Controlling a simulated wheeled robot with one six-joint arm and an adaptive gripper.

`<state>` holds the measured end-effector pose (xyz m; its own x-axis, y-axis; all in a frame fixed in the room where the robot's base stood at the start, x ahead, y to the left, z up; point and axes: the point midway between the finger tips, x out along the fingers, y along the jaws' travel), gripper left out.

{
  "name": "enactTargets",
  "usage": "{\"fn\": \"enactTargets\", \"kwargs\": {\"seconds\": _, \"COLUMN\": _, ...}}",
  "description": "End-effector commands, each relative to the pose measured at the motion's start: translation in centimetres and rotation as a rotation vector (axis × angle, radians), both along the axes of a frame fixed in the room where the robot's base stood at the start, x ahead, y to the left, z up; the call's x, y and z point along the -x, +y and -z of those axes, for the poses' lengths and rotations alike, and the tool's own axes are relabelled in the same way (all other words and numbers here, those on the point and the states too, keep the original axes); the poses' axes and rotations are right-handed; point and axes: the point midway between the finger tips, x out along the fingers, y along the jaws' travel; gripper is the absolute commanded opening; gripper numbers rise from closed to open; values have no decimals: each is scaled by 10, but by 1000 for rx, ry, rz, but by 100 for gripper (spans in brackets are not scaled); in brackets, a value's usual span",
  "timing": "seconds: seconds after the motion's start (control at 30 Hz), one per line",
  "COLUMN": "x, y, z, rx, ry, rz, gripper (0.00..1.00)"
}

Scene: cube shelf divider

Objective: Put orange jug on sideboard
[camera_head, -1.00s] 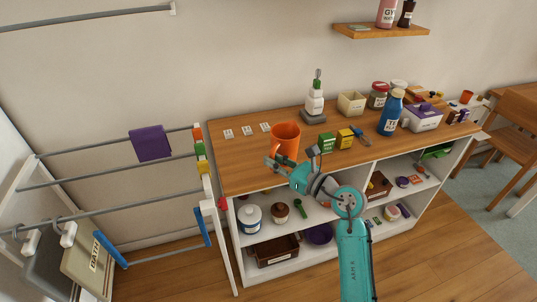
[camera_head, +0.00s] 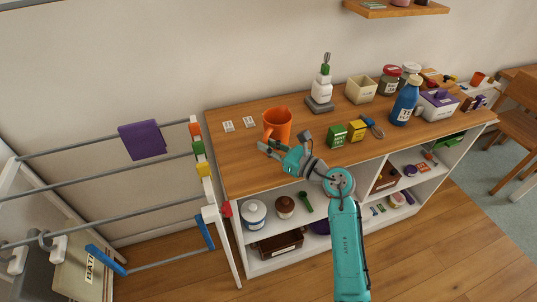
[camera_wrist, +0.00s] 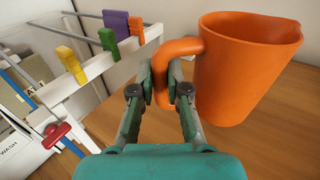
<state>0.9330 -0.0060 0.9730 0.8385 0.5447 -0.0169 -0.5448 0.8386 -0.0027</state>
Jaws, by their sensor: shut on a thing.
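The orange jug (camera_head: 278,124) is upright at the left part of the wooden sideboard top (camera_head: 240,171). In the wrist view the jug (camera_wrist: 240,70) fills the upper right, its handle toward my gripper. My gripper (camera_wrist: 165,85) has its two fingers closed around the handle. In the head view my gripper (camera_head: 266,147) reaches over the sideboard's front edge to the jug. The jug's base appears on or just above the top; I cannot tell if it touches.
A drying rack (camera_head: 110,195) with a purple cloth (camera_head: 142,140) stands left. Bare wood lies in front of the jug.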

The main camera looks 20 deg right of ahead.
Motion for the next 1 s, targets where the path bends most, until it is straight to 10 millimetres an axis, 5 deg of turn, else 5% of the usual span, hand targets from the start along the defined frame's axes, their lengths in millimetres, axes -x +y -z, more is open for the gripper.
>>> {"fn": "enactTargets", "kwargs": {"seconds": 0.4, "x": 0, "y": 0, "z": 41, "rx": 0, "ry": -1, "rz": 0, "gripper": 0}}
{"fn": "enactTargets", "kwargs": {"seconds": 0.83, "x": 0, "y": 0, "z": 46, "rx": 0, "ry": -1, "rz": 0, "gripper": 0}}
{"fn": "enactTargets", "kwargs": {"seconds": 0.9, "x": 0, "y": 0, "z": 47, "rx": 0, "ry": -1, "rz": 0, "gripper": 28}}
{"fn": "enactTargets", "kwargs": {"seconds": 1.0, "x": 0, "y": 0, "z": 47, "rx": 0, "ry": -1, "rz": 0, "gripper": 40}}
